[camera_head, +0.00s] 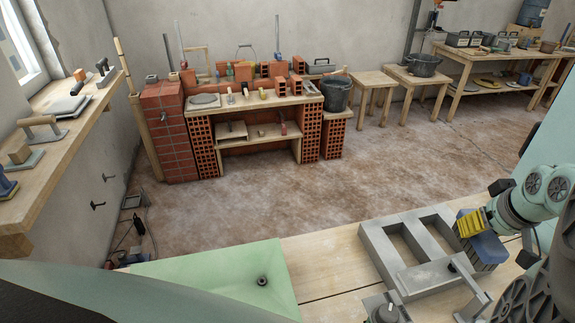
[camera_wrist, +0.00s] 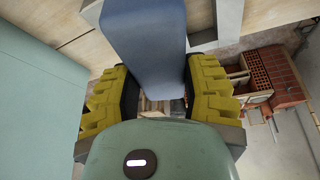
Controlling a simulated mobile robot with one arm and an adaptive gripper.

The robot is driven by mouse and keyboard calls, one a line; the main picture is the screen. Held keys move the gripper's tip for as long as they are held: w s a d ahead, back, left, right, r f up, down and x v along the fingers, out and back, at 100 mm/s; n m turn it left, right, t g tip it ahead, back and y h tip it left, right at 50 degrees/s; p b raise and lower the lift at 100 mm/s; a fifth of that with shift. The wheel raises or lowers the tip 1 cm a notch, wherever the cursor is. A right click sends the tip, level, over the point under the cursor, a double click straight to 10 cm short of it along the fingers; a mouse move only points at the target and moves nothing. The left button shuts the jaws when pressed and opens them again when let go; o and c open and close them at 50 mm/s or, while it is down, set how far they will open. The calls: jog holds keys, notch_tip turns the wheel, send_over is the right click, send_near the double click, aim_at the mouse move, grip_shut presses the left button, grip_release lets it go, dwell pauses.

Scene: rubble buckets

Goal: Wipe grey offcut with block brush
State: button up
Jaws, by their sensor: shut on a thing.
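My gripper (camera_head: 475,226) has yellow ridged fingers and is shut on a blue block-shaped thing (camera_head: 484,251), which I take to be the block brush. In the wrist view the brush (camera_wrist: 148,40) stands out between the two fingers of the gripper (camera_wrist: 158,92). Its bristles cannot be made out. A grey concrete block with two openings (camera_head: 383,252) lies on the wooden bench top and appears to be the grey offcut. The brush is at the block's right side; whether they touch I cannot tell. Part of the block (camera_wrist: 230,20) shows at the wrist view's top right.
A pale green board (camera_head: 215,275) covers the bench to the left. Wooden bench top (camera_head: 320,262) is bare between them. Brick shelving (camera_head: 250,125) and stools (camera_head: 375,80) stand far off.

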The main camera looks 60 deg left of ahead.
jog(key=s+a+f+n, duration=0.1)
jog(key=s+a+f+n+g, duration=0.1)
jog(key=a, duration=0.1)
jog(key=shift+n+y, duration=0.3)
jog(key=shift+n, duration=0.1)
jog(key=shift+d+f+b, duration=0.1)
jog(key=shift+b, duration=0.35)
notch_tip(320, 180, down, 7)
jog(key=b, duration=0.5)
jog(key=shift+d+b, duration=0.1)
jog(key=shift+b, duration=0.3)
jog(key=shift+s+a+p, duration=0.25)
jog(key=shift+s+a, duration=0.2)
jog(key=shift+s, duration=0.85)
jog(key=shift+s+a+p, duration=0.3)
jog(key=shift+s+a, duration=0.2)
jog(key=shift+s, duration=0.8)
jog(key=shift+s+a+p, duration=0.25)
jog(key=shift+s+a, duration=0.2)
jog(key=shift+s, duration=0.85)
jog(key=shift+f+b, duration=0.45)
jog(key=shift+b, duration=0.15)
